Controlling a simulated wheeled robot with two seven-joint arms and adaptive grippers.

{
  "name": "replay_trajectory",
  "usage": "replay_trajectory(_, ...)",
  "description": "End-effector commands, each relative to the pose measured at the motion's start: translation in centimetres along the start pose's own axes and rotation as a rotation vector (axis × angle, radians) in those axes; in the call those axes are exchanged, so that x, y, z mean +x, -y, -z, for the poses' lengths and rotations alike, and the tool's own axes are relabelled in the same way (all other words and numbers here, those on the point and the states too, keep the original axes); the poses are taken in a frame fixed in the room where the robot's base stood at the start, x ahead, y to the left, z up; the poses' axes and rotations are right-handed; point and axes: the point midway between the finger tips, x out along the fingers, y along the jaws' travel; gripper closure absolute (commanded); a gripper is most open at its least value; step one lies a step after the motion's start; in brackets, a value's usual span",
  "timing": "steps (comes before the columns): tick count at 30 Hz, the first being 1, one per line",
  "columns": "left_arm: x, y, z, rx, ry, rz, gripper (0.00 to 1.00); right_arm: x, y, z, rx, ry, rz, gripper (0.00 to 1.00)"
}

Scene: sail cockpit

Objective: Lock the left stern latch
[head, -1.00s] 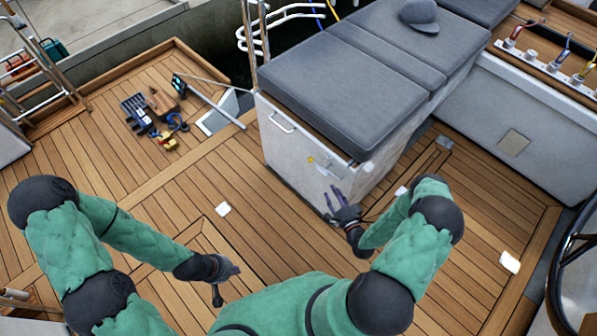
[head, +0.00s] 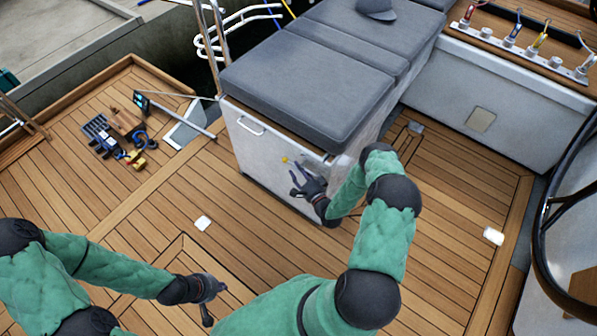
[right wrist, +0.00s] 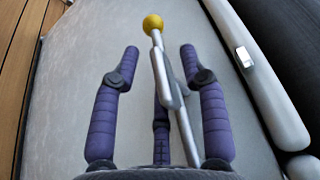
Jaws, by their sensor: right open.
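The latch shows in the right wrist view as a silver lever with a yellow ball knob (right wrist: 153,23) and a metal loop (right wrist: 163,78) beside its rod. In the head view the yellow knob (head: 285,159) is a small spot on the end face of the white locker (head: 240,148). My right gripper (head: 297,182) is open in front of that face. In the right wrist view its purple fingers (right wrist: 158,75) stand on either side of the lever, with the knob beyond their tips. My left gripper (head: 215,300) hangs low over the deck, fingers apart and empty.
Grey cushions (head: 308,80) top the locker, with a cap (head: 376,9) on them. Tools (head: 120,140) lie on the deck at the left. A steering wheel (head: 545,225) stands at the right edge.

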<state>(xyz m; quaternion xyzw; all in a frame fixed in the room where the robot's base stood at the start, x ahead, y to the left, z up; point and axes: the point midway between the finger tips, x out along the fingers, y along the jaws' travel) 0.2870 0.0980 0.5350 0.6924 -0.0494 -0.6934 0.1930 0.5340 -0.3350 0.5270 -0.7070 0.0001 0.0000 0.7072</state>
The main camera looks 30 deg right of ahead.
Motion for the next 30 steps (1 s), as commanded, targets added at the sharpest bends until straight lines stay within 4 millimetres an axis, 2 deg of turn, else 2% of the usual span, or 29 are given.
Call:
replay_trajectory(8,0.01,0.00,0.01,0.000,0.000,0.000,1.00,0.16,0.05,0.02,0.000,0.000,0.000,0.56)
replay_trajectory(13,0.01,0.00,0.01,0.000,0.000,0.000,1.00,0.15,0.05,0.01,0.000,0.000,0.000,1.00)
replay_trajectory(30,-0.69,-0.24,-0.01,0.000,0.000,0.000,1.00,-0.62,0.17,0.12,-0.015,-0.002,-0.034,1.00)
